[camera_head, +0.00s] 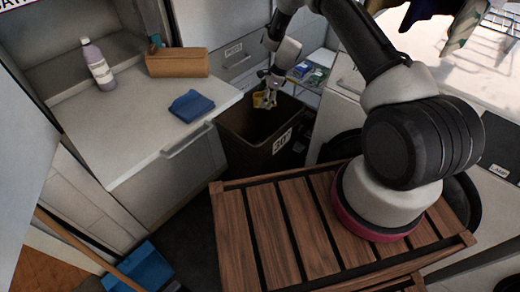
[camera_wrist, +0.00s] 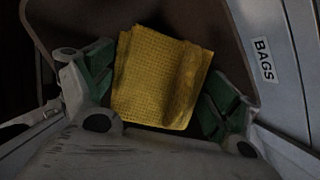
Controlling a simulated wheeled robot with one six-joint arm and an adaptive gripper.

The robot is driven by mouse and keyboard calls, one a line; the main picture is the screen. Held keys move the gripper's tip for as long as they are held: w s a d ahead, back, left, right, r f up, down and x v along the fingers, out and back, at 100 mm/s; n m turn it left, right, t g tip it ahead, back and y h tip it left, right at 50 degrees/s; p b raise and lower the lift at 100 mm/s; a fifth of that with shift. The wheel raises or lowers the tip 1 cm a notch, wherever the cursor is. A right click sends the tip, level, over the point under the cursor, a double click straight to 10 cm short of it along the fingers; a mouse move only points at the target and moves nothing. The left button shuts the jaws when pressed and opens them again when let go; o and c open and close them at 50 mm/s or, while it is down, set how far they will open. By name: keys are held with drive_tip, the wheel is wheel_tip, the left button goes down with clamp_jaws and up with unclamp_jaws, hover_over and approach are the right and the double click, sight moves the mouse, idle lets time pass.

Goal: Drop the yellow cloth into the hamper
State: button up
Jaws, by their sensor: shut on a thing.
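The yellow cloth (camera_head: 261,100) hangs at the tip of my gripper (camera_head: 268,88), over the far part of the brown hamper's opening. In the wrist view the folded yellow cloth (camera_wrist: 158,80) has a waffle texture and sits between the green-padded fingers of my gripper (camera_wrist: 155,95). The fingers are shut on it. The hamper (camera_head: 243,157) is an open brown bin with a white label on its front, standing between the counter and the wooden slatted top. Brown hamper wall (camera_wrist: 190,14) shows behind the cloth in the wrist view. The hamper's floor is hidden.
The counter at left holds a blue folded cloth (camera_head: 191,105), a brown box (camera_head: 177,63) and a pale bottle (camera_head: 98,65). A wooden slatted top (camera_head: 270,225) is in front. A blue dustpan (camera_head: 140,268) lies at lower left. A small rack (camera_head: 308,74) stands behind the hamper.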

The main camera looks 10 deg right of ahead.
drive_tip(key=shift+f, duration=2.9)
drive_tip(key=o, duration=0.7)
drive_tip(key=v, duration=0.7)
drive_tip(key=shift+d+r, duration=0.1)
drive_tip(key=shift+r, duration=0.15)
drive_tip(key=shift+s, duration=0.1)
